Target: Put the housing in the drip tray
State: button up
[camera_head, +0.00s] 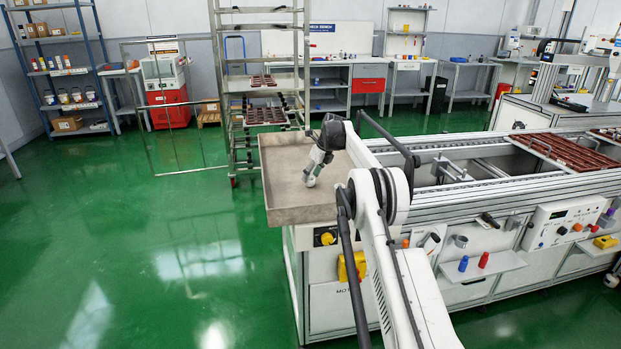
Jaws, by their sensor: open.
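A wide, shallow beige tray with a raised rim (300,215), which looks like the drip tray, sits at the left end of the conveyor bench. My gripper (310,182) points down over the middle of this tray, near its floor. It is small in the picture, and I cannot tell whether its fingertips touch the tray. The jaws are open. I cannot make out a housing for certain; nothing distinct shows between or beside the fingers. My wrist and forearm cover part of the tray's right side.
Dark red mould trays (566,150) lie on the conveyor at right. A small front shelf (480,268) holds a blue cylinder (463,264) and a red cylinder (484,260). A wheeled rack (262,80) stands behind the tray. The green floor at left is clear.

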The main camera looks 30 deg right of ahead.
jog(key=s+a+r+n+p, duration=0.1)
jog(key=s+r+n, duration=0.15)
jog(key=r, duration=0.55)
jog(key=s+a+r+n+p, duration=0.15)
jog(key=s+r, duration=0.25)
jog(key=r, duration=0.5)
jog(key=s+a+r+n+t+h+b, duration=0.1)
jog(key=s+a+r+n, duration=0.6)
jog(key=s, duration=0.3)
jog(key=s+a+r+n+h, duration=0.1)
jog(key=s+a+r+n, duration=0.4)
jog(key=s+a, duration=0.45)
jog(key=s+a+n+t, duration=0.1)
jog(key=s+a+n, duration=0.2)
jog(key=s, duration=0.6)
jog(key=s+a+n, duration=0.3)
jog(key=s, duration=0.6)
jog(key=s+a+f+n, duration=0.2)
jog(key=s+f+n, duration=0.2)
jog(key=s+f, duration=0.2)
jog(key=s+a+f+n+t, duration=0.1)
jog(key=s+f+n, duration=0.4)
jog(key=s, duration=0.6)
jog(key=shift+s+a+f, duration=0.3)
jog(key=shift+a+f, duration=0.1)
jog(key=shift+f, duration=0.05)
